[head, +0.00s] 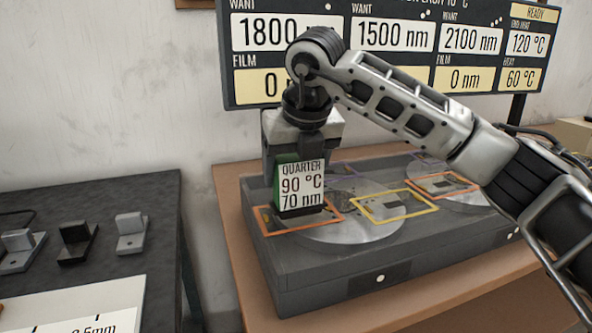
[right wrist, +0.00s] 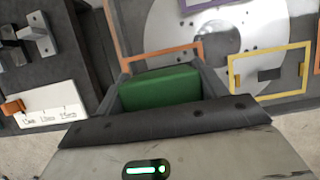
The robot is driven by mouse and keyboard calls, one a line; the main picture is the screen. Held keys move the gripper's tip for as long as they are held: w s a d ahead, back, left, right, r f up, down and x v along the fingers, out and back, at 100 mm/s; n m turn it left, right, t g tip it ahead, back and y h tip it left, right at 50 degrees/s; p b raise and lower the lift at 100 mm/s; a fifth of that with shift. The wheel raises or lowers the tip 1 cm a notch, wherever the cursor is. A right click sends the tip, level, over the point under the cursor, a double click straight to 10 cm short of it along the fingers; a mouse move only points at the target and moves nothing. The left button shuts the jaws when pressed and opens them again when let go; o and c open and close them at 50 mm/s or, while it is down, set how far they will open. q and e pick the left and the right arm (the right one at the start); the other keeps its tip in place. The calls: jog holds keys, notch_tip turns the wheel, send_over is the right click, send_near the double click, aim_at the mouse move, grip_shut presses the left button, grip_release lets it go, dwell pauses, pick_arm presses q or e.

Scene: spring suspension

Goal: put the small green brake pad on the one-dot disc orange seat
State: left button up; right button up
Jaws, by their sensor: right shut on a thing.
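My right gripper (head: 300,185) points down and is shut on the green brake pad (head: 287,172), whose label reads QUARTER, 90 °C, 70 nm. The pad's green body also shows between the fingers in the right wrist view (right wrist: 160,88). The pad is over the orange seat frame (head: 334,219) at the left of the near disc (head: 365,231); one white dot marks the base front below this disc. The orange frame (right wrist: 160,54) shows just beyond the pad in the wrist view. I cannot tell whether the pad touches the seat. My left gripper is not in view.
A yellow frame (head: 395,215) lies to the right on the same disc. Another orange frame (head: 442,194) lies on the farther disc at right. The display board (head: 340,55) stands behind. A dark table (head: 95,262) with several small metal blocks is at left.

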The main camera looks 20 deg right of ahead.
jog(key=shift+f, duration=0.3)
jog(key=o, duration=0.8)
jog(key=shift+f, duration=0.2)
jog(key=shift+c, duration=0.2)
jog(key=o, duration=0.4)
jog(key=shift+r, duration=0.1)
jog(key=shift+r, duration=0.2)
jog(key=shift+s+r, duration=0.2)
jog(key=shift+r, duration=0.1)
jog(key=v, duration=1.1)
jog(key=shift+s, duration=0.1)
